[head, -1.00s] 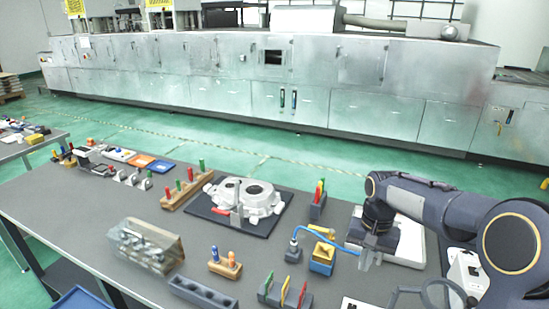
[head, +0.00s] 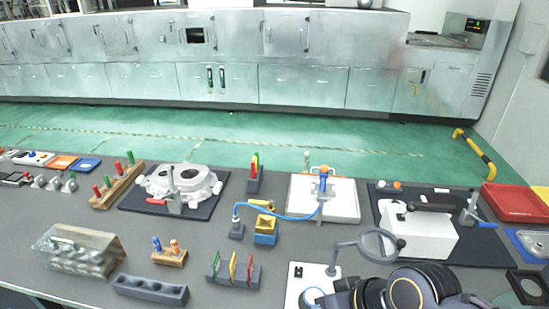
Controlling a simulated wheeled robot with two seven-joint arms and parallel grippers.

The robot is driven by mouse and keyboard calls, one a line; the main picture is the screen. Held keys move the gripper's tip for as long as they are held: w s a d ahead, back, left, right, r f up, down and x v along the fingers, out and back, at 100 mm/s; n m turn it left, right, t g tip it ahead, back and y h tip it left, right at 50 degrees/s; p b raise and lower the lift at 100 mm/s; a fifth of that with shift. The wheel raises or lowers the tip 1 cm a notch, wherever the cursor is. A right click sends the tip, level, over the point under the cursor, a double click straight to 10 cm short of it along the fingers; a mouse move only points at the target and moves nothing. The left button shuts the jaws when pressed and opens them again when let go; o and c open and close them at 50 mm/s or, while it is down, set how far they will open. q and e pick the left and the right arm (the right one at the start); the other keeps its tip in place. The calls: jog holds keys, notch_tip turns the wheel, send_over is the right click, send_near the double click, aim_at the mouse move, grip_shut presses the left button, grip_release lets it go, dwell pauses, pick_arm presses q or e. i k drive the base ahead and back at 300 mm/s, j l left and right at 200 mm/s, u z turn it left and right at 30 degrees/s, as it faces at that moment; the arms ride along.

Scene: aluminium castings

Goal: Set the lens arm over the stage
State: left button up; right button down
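The lens arm is a round grey-rimmed lens (head: 380,245) on a thin grey arm (head: 346,244) that rises from a white base (head: 301,284) at the front edge. The lens is out to the right of the base, over the dark table and close to the white box. A round pale-blue piece (head: 313,297), which may be the stage, is on the base, partly cut off by the frame. My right arm's dark links cross the bottom edge below the lens and cover part of the base. My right gripper's fingers do not show. My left gripper is not in view.
A white box (head: 418,232) with a black handle stands right of the lens. A blue hose (head: 277,216) runs to an upright nozzle (head: 323,180) at a white tray (head: 345,203). A slotted holder (head: 235,274) and a round casting (head: 180,184) are to the left.

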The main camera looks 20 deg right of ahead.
aim_at(398, 245)
jog(key=z, duration=1.7)
jog(key=i+l+z, duration=0.15)
jog(key=l, duration=0.2)
jog(key=i+l+z, duration=0.1)
jog(key=l, duration=0.25)
jog(key=i+l+z, duration=0.15)
jog(key=i+l, duration=0.1)
jog(key=l, duration=0.1)
